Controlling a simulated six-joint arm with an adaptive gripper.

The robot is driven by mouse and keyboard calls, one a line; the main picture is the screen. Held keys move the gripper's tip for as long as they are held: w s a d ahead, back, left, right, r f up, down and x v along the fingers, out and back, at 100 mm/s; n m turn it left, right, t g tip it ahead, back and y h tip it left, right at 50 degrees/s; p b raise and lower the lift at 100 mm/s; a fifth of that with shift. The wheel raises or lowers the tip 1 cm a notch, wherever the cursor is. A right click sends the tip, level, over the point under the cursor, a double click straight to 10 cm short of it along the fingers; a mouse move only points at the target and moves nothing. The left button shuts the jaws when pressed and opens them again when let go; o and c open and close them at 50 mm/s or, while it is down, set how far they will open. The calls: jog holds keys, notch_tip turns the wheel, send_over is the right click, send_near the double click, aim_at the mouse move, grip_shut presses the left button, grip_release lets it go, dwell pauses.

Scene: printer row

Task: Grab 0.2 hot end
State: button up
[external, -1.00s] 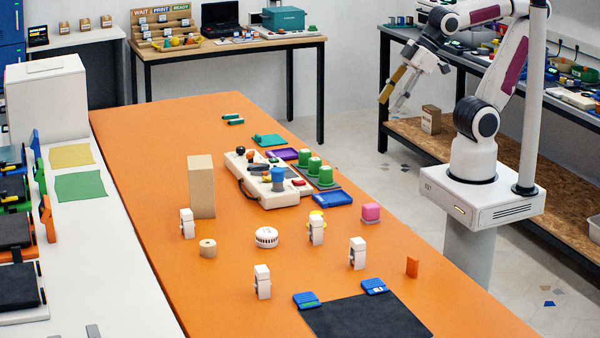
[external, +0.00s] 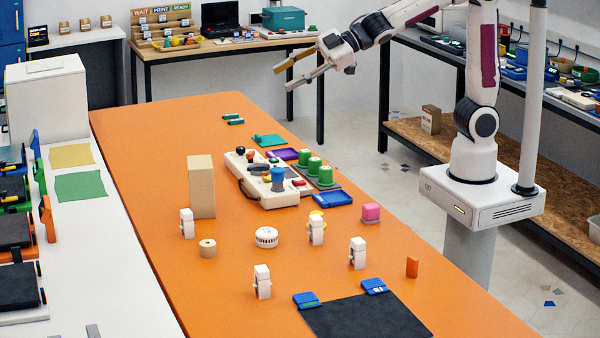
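Several small white upright blocks, which may be the hot ends, stand on the orange table: one at the left (external: 187,223), one in the middle (external: 317,229), one at the right (external: 358,253) and one nearer the front (external: 262,282). No size marking is readable on them, so I cannot tell which is 0.2.
The orange table (external: 150,140) holds a beige box (external: 201,187), a cream control panel (external: 262,190), a white round puck (external: 266,237), a tan roll (external: 208,248), a pink block (external: 371,212) and a black mat (external: 365,318). The table's far left area is clear.

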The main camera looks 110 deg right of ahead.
jog(key=w+a+f+n+y, duration=0.3)
jog(key=w+n+y, duration=0.1)
jog(key=w, duration=0.4)
jog(key=n+g+y, duration=0.8)
jog(key=g+y, duration=0.3)
jog(key=g, duration=0.1)
send_over(318, 227)
jog(key=d, duration=0.5)
notch_tip(318, 227, down, 25)
jog(key=shift+s+f, duration=0.2)
jog(key=shift+s, duration=0.05)
jog(key=shift+f, duration=0.1)
jog(key=shift+f, duration=3.4)
jog(key=shift+x, duration=2.5)
